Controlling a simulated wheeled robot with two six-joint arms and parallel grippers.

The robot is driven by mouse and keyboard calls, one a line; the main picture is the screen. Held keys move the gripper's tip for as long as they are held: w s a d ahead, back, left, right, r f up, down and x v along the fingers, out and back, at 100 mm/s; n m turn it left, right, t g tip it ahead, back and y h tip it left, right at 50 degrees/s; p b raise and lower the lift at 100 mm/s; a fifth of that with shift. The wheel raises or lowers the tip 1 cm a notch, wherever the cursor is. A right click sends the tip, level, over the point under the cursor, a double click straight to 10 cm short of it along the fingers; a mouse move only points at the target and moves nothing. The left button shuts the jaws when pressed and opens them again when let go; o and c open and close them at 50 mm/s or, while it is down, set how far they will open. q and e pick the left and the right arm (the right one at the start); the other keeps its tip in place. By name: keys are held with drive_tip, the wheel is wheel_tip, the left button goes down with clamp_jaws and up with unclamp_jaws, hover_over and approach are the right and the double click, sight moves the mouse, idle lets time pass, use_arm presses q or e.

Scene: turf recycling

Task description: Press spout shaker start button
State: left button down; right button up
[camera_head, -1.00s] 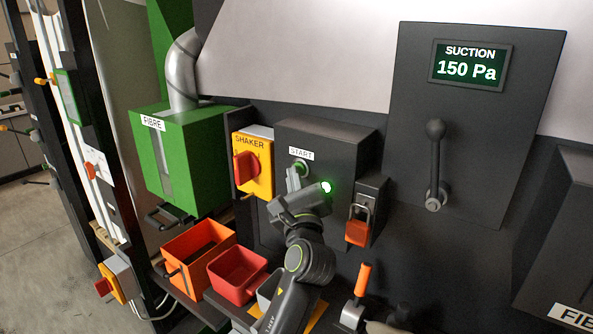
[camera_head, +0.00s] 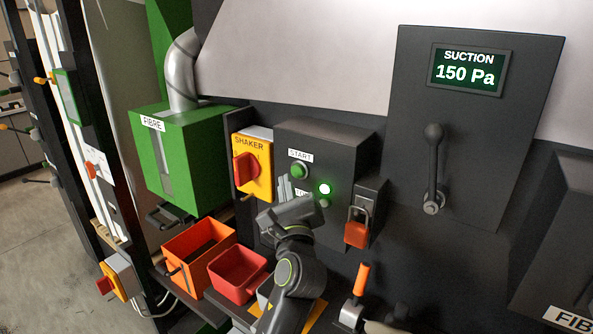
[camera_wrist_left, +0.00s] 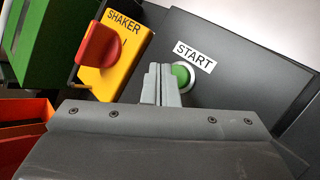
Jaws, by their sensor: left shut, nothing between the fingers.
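The green START button (camera_head: 299,171) sits on the dark control box under its white START label, and it also shows in the wrist view (camera_wrist_left: 182,74). A green lamp (camera_head: 324,189) glows to its lower right. My left gripper (camera_head: 284,188) is shut and empty, its fingertips just below and left of the button in the head view. In the wrist view the closed fingers (camera_wrist_left: 160,82) overlap the button's left edge; contact cannot be told. The yellow SHAKER switch (camera_head: 252,165) with a red knob is left of the box. My right gripper is not seen.
A red padlock (camera_head: 356,232) hangs right of the box. Orange (camera_head: 199,257) and red (camera_head: 238,274) bins stand below left. A green FIBRE box (camera_head: 180,160) is further left. The suction panel (camera_head: 480,130) with a lever is at right, its display reading 150 Pa.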

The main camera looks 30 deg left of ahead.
use_arm(q)
drive_tip(key=s+p, duration=0.1)
drive_tip(key=s, duration=0.3)
drive_tip(key=shift+s+a, duration=0.15)
idle(0.7)
